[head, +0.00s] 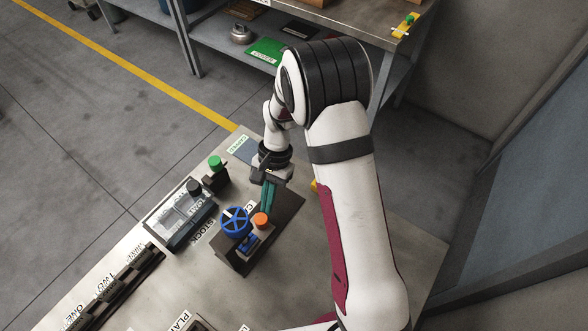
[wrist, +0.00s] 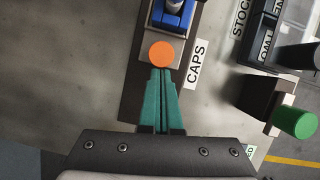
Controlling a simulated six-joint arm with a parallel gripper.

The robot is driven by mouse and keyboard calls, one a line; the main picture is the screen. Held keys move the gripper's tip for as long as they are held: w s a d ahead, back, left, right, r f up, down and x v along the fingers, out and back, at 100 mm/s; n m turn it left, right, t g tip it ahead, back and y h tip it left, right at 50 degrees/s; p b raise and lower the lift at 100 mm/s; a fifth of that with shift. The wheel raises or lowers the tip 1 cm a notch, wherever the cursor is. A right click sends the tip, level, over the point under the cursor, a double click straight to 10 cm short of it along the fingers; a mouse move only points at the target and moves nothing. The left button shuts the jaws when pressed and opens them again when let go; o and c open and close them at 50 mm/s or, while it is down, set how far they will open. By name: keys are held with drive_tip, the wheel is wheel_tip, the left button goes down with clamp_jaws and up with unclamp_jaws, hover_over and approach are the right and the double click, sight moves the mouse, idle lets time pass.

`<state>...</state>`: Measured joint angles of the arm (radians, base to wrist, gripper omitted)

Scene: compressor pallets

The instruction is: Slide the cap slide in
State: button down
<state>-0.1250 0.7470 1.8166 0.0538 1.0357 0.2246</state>
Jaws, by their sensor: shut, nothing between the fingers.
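The cap unit is a beige block (head: 259,240) on a dark base plate (head: 288,215), beside a label reading CAPS (wrist: 196,64). A round orange knob (head: 261,219) sits at its end nearest my gripper and also shows in the wrist view (wrist: 161,54). A blue part (wrist: 173,16) lies in the block beyond the knob. Which piece is the slide itself I cannot tell for sure. My gripper (wrist: 161,72) has teal fingers closed together and empty. In the head view its tips (head: 267,209) are right beside the knob; whether they touch it is unclear.
A blue handwheel (head: 235,221) stands left of the block. Further left are a clear-lidded stock box (head: 182,214) and a post with a green button (head: 215,162), which also shows in the wrist view (wrist: 295,122).

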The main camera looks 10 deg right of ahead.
drive_tip(key=w+d, duration=0.1)
drive_tip(key=w, duration=0.1)
drive_tip(key=w+d, duration=0.1)
drive_tip(key=shift+w+d+r, duration=0.25)
drive_tip(key=shift+w+d, duration=0.05)
drive_tip(key=v, duration=0.9)
drive_tip(key=shift+r, duration=0.3)
drive_tip(key=shift+s, duration=0.1)
drive_tip(key=s+d+r+n+t, duration=0.1)
drive_tip(key=s+r, duration=0.5)
drive_tip(key=s, duration=0.2)
drive_tip(key=s+r+t, duration=0.1)
drive_tip(key=s+r, duration=0.4)
drive_tip(key=s, duration=0.3)
drive_tip(key=s+f+t, duration=0.1)
drive_tip(key=s, duration=0.9)
drive_tip(key=shift+s+d+f+n+h, duration=0.3)
drive_tip(key=shift+s+d+f+h, duration=0.1)
drive_tip(key=shift+d, duration=0.05)
